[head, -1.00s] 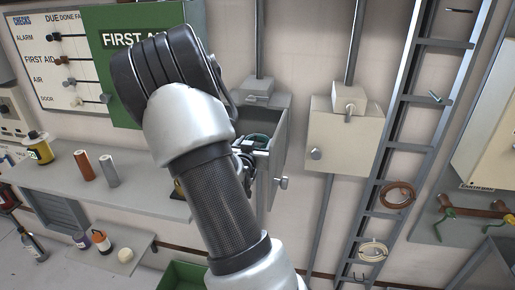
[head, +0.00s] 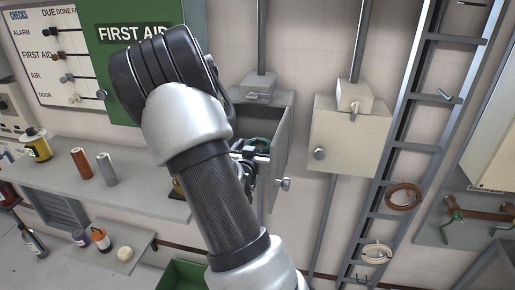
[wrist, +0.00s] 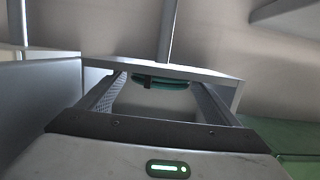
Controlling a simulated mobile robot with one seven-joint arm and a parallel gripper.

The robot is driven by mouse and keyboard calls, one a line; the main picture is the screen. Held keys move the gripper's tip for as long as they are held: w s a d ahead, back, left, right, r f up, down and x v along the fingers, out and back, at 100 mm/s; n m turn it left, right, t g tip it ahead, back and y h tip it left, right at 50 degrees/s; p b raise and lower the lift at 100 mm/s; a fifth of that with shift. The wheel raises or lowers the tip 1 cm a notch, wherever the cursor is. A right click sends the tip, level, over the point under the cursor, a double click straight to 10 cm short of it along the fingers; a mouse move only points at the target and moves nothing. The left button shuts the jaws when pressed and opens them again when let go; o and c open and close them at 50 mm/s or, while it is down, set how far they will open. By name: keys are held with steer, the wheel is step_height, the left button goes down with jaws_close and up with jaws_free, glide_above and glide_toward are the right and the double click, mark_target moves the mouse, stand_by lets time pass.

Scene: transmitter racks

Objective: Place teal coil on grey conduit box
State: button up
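The teal coil (head: 259,140) is inside an open grey wall box (head: 274,104), partly hidden by my arm and gripper. In the wrist view the teal coil (wrist: 160,83) shows as a curved band with a dark patch, beyond and between my fingertips. My gripper (head: 247,149) is at the box's open front; in the wrist view my gripper (wrist: 158,88) has its two fingers wide apart, with no clear contact on the coil. A small grey box (head: 262,89) on a conduit sits on top of the open box; I cannot tell which is the conduit box meant.
The open door (head: 282,160) stands out to the right of my gripper. A closed cream box (head: 350,138) and a ladder rack (head: 413,125) with coils are farther right. A shelf (head: 130,190) with several cylinders lies left. A green crate (head: 182,275) is below.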

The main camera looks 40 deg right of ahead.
steer(key=shift+r, duration=0.1)
steer(key=shift+a+r+p, duration=0.1)
steer(key=shift+r+p, duration=0.1)
steer(key=shift+p, duration=0.15)
steer(key=p+v, duration=0.3)
steer(key=v, duration=0.8)
steer(key=w+a+r+n+y, duration=0.1)
steer(key=a+r+n+y, duration=0.15)
steer(key=a+y, duration=0.45)
steer(key=a+r+n+y, duration=0.1)
steer(key=a+r+y, duration=0.2)
steer(key=a, duration=0.8)
steer(key=s+a+r+n+g, duration=0.1)
steer(key=s+a+r+n, duration=0.1)
steer(key=s, duration=0.4)
steer(key=s+a+r+n+g+y, duration=0.1)
steer(key=s+r+n+g, duration=0.1)
steer(key=s, duration=0.4)
steer(key=s+a+r+n+g, duration=0.1)
steer(key=s+a+r+n, duration=0.1)
steer(key=s+r, duration=0.2)
steer(key=s, duration=0.2)
steer(key=shift+s+a+r+g+y, duration=0.3)
steer(key=shift+s+y, duration=0.1)
